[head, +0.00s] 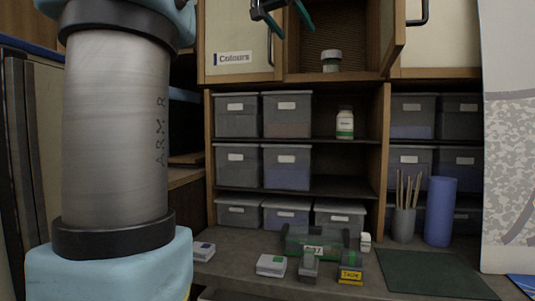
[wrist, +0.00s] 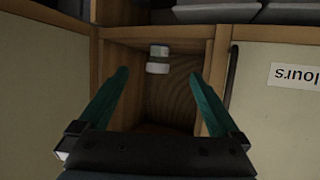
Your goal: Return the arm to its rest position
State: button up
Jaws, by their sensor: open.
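My gripper (head: 289,20) is at the top of the head view, in front of the open upper cabinet compartment (head: 350,45). Its two teal fingers are spread with nothing between them, as the wrist view (wrist: 159,74) also shows. A small jar with a pale lid (head: 331,61) stands inside that compartment, apart from the fingers. In the wrist view the jar (wrist: 158,60) appears upside down beyond the fingertips. My large arm link fills the left of the head view.
An open door (head: 392,40) stands at the compartment's right side. The door labelled Colours (head: 232,35) is shut. Grey bins (head: 237,117) and a green-labelled jar (head: 345,124) fill shelves below. The counter holds a green box (head: 313,243), a brush cup (head: 404,222) and a blue cylinder (head: 440,210).

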jog(key=a+f+n+g+y, duration=0.2)
jog(key=a+f+y, duration=0.1)
jog(key=f, duration=1.5)
jog(key=a+f+n+g+y, duration=0.2)
jog(key=a+f+n, duration=0.15)
jog(key=f, duration=1.45)
jog(key=s+a+f+g+y, duration=0.1)
jog(key=s+a+f+g, duration=0.1)
jog(key=s+f, duration=0.8)
jog(key=s+a+f+g+y, duration=0.2)
jog(key=s+a+f+g, duration=0.1)
jog(key=s+f, duration=0.7)
notch_tip(320, 180, down, 5)
jog(key=shift+s+a+r+n, duration=0.2)
jog(key=shift+a+n, duration=0.15)
jog(key=shift+a, duration=0.55)
